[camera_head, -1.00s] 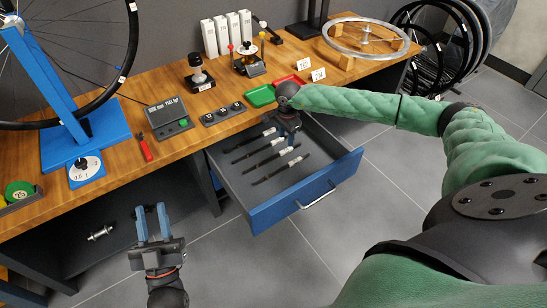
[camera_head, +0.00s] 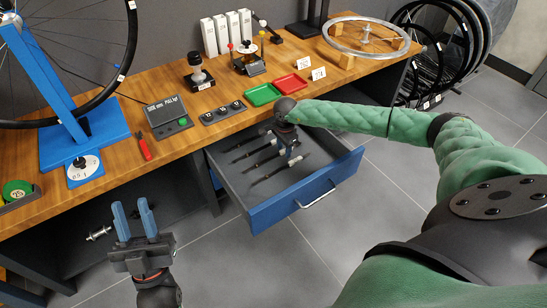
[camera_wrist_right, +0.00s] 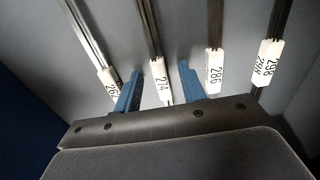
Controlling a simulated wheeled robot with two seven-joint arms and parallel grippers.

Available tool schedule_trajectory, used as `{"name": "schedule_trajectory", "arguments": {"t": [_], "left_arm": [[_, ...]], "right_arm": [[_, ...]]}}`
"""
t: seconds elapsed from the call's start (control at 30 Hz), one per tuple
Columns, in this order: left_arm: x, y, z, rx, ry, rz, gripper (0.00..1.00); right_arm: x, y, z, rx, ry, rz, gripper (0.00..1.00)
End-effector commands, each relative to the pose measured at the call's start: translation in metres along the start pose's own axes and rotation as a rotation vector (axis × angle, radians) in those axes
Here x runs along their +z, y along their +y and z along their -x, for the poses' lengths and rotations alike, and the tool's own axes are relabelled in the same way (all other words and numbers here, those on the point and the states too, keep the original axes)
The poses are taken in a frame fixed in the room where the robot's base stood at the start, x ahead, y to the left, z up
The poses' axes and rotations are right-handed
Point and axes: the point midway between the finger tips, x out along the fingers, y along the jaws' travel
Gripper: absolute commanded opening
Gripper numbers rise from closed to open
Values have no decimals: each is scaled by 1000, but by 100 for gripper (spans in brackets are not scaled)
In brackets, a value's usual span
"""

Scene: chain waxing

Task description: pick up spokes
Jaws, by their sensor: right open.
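Several bundles of thin dark spokes lie side by side in the open drawer (camera_head: 328,183), each with a white number tag. In the right wrist view the tags read 262 (camera_wrist_right: 109,82), 274 (camera_wrist_right: 160,79), 286 (camera_wrist_right: 214,73) and 298 (camera_wrist_right: 267,64). My right gripper (camera_head: 291,152) points down into the drawer. In its wrist view its blue fingers (camera_wrist_right: 159,86) are apart, with the 274 tag between them and 286 just right of the right finger. Whether they touch the bundle I cannot tell. My left gripper (camera_head: 134,210) is open and empty in front of the bench.
The wooden bench (camera_head: 232,117) carries a green tray (camera_head: 262,95), a red tray (camera_head: 290,84), a scale (camera_head: 168,115) and a blue wheel stand (camera_head: 85,140). A rim (camera_head: 366,37) lies at the back right. The drawer walls surround my right gripper.

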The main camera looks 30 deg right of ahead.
Motion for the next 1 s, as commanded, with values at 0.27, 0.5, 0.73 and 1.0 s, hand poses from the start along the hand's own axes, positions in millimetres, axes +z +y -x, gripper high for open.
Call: {"name": "schedule_trajectory", "arguments": {"t": [0.27,0.5,0.73,1.0], "left_arm": [[1,0,0,1,-2,0,32],[1,0,0,2,-2,0,32],[8,0,1,-1,-35,3,32],[65,-1,35,-19,-253,19,32]], "right_arm": [[0,0,0,0,0,0,0],[0,0,1,0,0,0,0],[0,-1,16,-2,1,1,0],[-21,14,56,0,4,-2,0]]}}
